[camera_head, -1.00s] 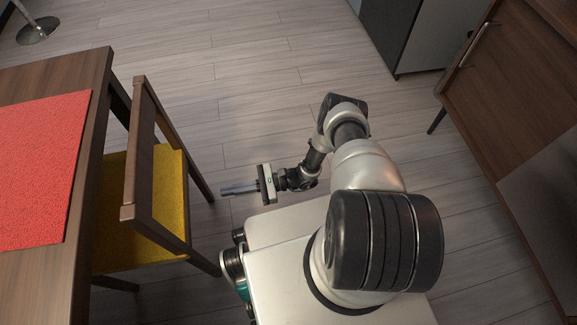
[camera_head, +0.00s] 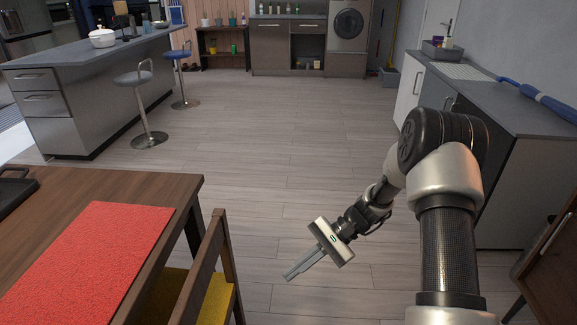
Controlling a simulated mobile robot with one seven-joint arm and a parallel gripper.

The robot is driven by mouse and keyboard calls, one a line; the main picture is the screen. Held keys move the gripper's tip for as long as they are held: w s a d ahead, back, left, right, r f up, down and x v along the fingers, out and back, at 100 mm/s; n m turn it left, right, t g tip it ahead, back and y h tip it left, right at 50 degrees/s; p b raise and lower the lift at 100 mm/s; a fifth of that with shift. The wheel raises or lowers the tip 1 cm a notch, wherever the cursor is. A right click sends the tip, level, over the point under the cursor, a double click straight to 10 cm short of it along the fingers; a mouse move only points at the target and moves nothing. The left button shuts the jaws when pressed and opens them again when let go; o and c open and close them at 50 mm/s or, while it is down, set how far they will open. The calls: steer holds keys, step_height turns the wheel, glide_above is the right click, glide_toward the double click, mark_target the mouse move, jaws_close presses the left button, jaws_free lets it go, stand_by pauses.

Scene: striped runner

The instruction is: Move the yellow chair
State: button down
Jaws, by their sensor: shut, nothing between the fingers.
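The yellow chair has a brown wooden frame and a yellow seat (camera_head: 217,299). Its backrest (camera_head: 203,262) shows at the lower left, facing right, away from the wooden table (camera_head: 160,188). The chair stands at the table's right side, and its lower part is cut off by the picture's bottom edge. My gripper (camera_head: 286,278) is to the right of the chair, apart from it, with its fingers together and pointing down-left. Nothing is held between the fingers.
A red runner (camera_head: 100,255) lies on the table. Bare wooden floor (camera_head: 290,160) stretches ahead. A kitchen island (camera_head: 80,90) with two stools (camera_head: 147,105) is at the far left. A grey counter (camera_head: 500,110) lines the right side, with a brown cabinet (camera_head: 550,260) nearer.

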steer(key=s+d+r+n+t+h, duration=0.1)
steer(key=s+d+r+n+h, duration=0.15)
steer(key=r, duration=0.65)
steer(key=s+d+r+n+t+h, duration=0.2)
steer(key=s+d+r+h, duration=0.1)
steer(key=r, duration=0.6)
steer(key=s+d+r+n+t+h, duration=0.3)
steer(key=s+d+r+t+h, duration=0.3)
steer(key=s+r, duration=0.55)
step_height(320, 180, up, 28)
steer(key=s+y+p, duration=0.1)
steer(key=p, duration=2.7)
steer(key=shift+d+t, duration=0.4)
